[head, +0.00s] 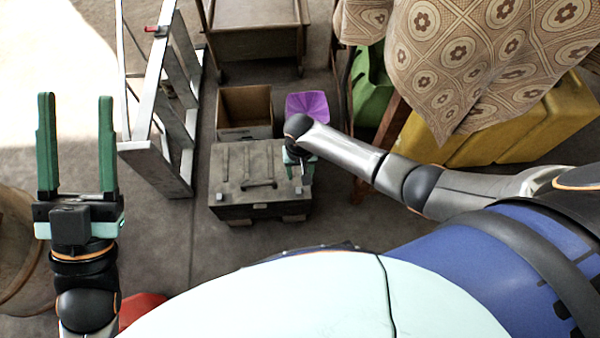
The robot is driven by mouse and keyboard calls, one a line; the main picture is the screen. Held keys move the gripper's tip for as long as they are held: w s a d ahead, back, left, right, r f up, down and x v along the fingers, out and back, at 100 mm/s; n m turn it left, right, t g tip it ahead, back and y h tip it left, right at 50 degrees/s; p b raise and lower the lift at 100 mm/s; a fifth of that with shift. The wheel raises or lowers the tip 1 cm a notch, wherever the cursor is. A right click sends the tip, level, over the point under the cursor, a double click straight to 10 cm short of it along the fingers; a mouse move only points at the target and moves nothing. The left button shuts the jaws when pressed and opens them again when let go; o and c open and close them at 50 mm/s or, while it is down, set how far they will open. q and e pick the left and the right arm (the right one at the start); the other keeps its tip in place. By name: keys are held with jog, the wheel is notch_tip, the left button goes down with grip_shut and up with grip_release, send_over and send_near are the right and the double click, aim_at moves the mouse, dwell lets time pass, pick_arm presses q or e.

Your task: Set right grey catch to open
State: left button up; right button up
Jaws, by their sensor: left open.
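A dark grey-brown box (235,165) with a lid and a handle on top (259,165) stands on the floor in the middle of the view.
An open cardboard box (245,108) and a purple container (307,106) stand behind the box. A metal stepladder (150,160) is to its left. A cloth-covered table (470,60) and a yellow container (470,145) are right. Floor between my left gripper and the box is partly clear.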

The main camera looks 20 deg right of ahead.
pick_arm(q)
jog(key=w+f+y, duration=0.1)
jog(key=f+n, duration=0.1)
jog(key=shift+w+a+f+n+g+y, duration=0.1)
jog(key=shift+w+f+n+g+y, duration=0.2)
jog(key=shift+w+y, duration=0.1)
pick_arm(e)
jog(key=shift+r, duration=0.55)
